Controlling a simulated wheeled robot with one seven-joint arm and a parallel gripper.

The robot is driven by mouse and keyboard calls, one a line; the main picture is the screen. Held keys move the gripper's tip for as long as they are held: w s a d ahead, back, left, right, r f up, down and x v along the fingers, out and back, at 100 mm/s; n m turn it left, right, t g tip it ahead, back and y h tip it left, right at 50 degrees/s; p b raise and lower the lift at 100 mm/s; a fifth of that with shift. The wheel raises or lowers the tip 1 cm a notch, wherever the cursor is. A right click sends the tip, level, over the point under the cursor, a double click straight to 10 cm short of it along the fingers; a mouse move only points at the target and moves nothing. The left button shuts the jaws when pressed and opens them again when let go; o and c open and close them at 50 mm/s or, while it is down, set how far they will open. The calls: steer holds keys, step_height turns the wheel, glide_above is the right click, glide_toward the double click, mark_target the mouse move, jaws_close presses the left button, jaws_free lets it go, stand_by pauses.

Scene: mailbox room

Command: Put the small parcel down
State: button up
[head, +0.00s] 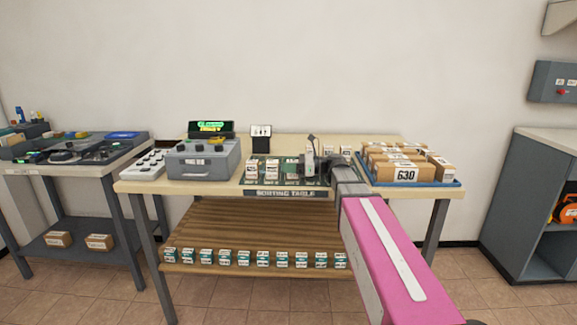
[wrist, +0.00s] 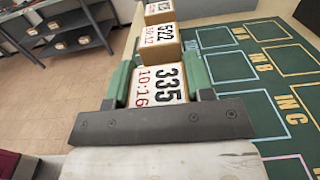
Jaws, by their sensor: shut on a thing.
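My gripper (wrist: 158,88) is shut on a small brown parcel (wrist: 158,85) with a white label reading 335 and 10:16. The green finger pads lie on its two sides. The parcel is at the near edge of the green sorting mat (wrist: 243,85); I cannot tell whether it touches the surface. In the head view my gripper (head: 312,163) is over the right part of the mat (head: 272,182) on the sorting table, and the held parcel is hidden or too small to tell.
Beyond the held parcel stand a parcel marked 522 (wrist: 161,42) and another parcel (wrist: 158,12). Outlined squares on the mat look empty in the wrist view. A blue tray (head: 447,184) of parcels is at the right, a grey machine (head: 203,160) at the left.

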steer(key=shift+f, duration=0.1)
steer(key=o, duration=1)
steer(key=shift+c, duration=0.2)
steer(key=shift+d, duration=0.1)
steer(key=d, duration=0.7)
steer(key=shift+s+d, duration=0.15)
